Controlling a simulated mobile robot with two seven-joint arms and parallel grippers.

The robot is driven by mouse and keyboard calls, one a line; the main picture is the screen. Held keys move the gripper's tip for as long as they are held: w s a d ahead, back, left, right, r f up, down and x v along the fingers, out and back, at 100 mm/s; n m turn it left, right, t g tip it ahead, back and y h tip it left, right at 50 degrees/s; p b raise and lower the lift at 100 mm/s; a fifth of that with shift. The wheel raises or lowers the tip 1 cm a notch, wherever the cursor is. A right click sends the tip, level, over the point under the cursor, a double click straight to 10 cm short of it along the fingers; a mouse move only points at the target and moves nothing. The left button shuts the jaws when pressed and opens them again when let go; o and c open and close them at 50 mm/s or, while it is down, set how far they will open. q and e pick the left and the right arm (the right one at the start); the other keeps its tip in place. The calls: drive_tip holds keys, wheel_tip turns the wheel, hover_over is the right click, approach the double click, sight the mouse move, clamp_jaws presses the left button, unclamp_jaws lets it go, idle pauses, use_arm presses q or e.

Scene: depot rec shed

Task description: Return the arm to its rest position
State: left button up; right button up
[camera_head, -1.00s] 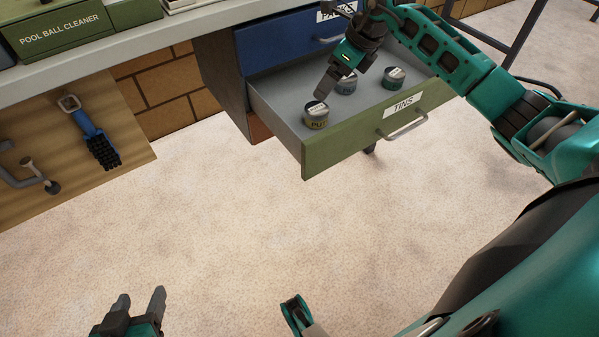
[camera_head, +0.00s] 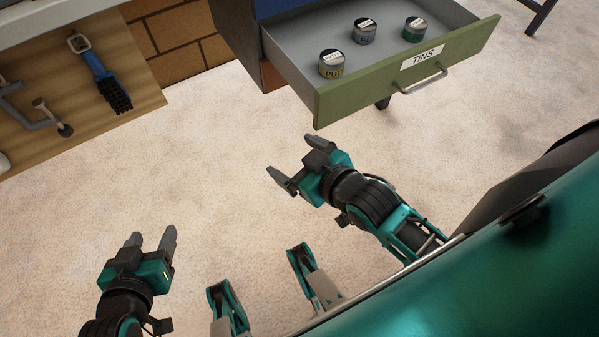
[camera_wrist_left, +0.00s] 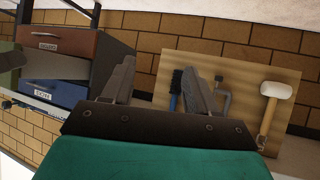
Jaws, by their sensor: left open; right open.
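My right gripper (camera_head: 290,158) is open and empty, in front of and below the green drawer, over the pale floor in the head view. My left gripper (camera_head: 151,239) is open and empty at the lower left of the head view. Its two fingers (camera_wrist_left: 160,84) stand apart with nothing between them in the left wrist view.
A board with a blue brush (camera_head: 103,80) hangs at left; a white mallet (camera_wrist_left: 276,90) shows in the wrist view. The floor between is clear.

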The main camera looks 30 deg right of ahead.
use_arm(q)
drive_tip(key=shift+f, duration=0.15)
use_arm(e)
drive_tip(key=s+f, duration=0.1)
drive_tip(key=s+f+m+g, duration=0.1)
drive_tip(key=s, duration=0.1)
drive_tip(key=shift+a+f, duration=0.1)
drive_tip(key=shift+a, duration=0.3)
drive_tip(key=shift+w, duration=0.1)
use_arm(q)
drive_tip(key=s+a+r+y+p, duration=0.1)
drive_tip(key=a+r+p, duration=0.2)
drive_tip(key=r+p, duration=0.9)
drive_tip(key=p, duration=0.5)
drive_tip(key=shift+s+a, duration=0.15)
drive_tip(key=shift+s, duration=0.2)
use_arm(e)
drive_tip(key=s+d+r+h, duration=0.1)
drive_tip(key=d+r, duration=0.2)
drive_tip(key=r, duration=0.9)
drive_tip(key=shift+s+m, duration=0.3)
drive_tip(key=shift+s, duration=0.05)
drive_tip(key=shift+d, duration=0.15)
